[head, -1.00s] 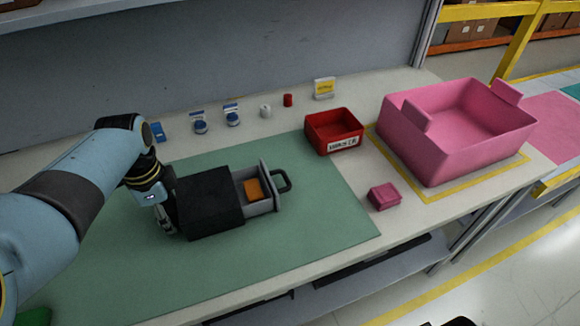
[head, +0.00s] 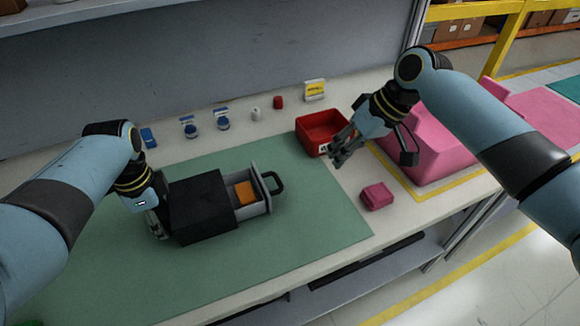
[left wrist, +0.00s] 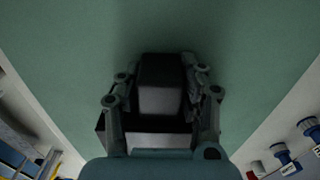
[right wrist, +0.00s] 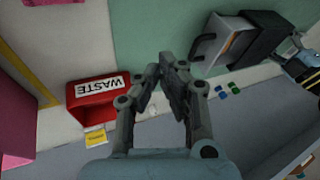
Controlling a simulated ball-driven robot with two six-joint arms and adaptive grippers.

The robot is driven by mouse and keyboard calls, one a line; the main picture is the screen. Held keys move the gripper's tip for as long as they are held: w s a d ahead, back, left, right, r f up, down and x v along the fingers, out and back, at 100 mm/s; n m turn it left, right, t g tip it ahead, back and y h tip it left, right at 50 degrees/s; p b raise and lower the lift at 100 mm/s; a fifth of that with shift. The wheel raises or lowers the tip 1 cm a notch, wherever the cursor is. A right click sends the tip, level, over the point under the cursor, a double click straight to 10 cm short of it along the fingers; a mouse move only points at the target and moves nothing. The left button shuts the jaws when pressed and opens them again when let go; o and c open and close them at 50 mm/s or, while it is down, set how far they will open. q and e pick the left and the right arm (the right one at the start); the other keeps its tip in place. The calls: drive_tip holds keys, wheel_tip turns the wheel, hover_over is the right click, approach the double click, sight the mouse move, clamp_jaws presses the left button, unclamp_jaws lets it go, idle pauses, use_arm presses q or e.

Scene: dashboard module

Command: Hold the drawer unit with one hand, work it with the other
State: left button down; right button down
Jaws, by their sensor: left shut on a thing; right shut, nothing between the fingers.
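The black drawer unit (head: 203,207) lies on the green mat, its grey drawer (head: 256,203) pulled out to the right. An orange block (head: 245,193) sits in the drawer, and a dark handle (head: 272,183) is on its front. My left gripper (head: 160,226) is shut on the unit's left end; the left wrist view shows the fingers on either side of a dark part of it (left wrist: 160,85). My right gripper (head: 338,160) is shut and empty, in the air in front of the red bin, apart from the drawer. It also shows in the right wrist view (right wrist: 168,70).
A red bin (head: 309,141), labelled WASTE in the right wrist view (right wrist: 75,103), stands behind the mat's right corner. A pink box (head: 377,196) lies near the front edge. A large pink tote (head: 440,165) is partly hidden by my right arm. Small bottles (head: 223,124) line the back.

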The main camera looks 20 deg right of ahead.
sight(250, 185)
use_arm(q)
drive_tip(key=shift+s, duration=0.1)
use_arm(e)
drive_tip(key=shift+t+y, duration=0.3)
drive_tip(key=shift+t, duration=0.1)
drive_tip(key=w+a+f, duration=0.1)
drive_tip(key=w, duration=0.1)
drive_tip(key=w+a+f, duration=0.3)
drive_tip(key=w+f, duration=0.1)
drive_tip(key=shift+a+f, duration=0.15)
drive_tip(key=a, duration=0.1)
drive_tip(key=a+f, duration=0.1)
drive_tip(key=a, duration=0.1)
drive_tip(key=shift+a+f, duration=0.1)
drive_tip(key=shift+f, duration=0.05)
drive_tip(key=shift+a+f, duration=0.1)
drive_tip(key=shift+a, duration=0.35)
drive_tip(key=a, duration=0.8)
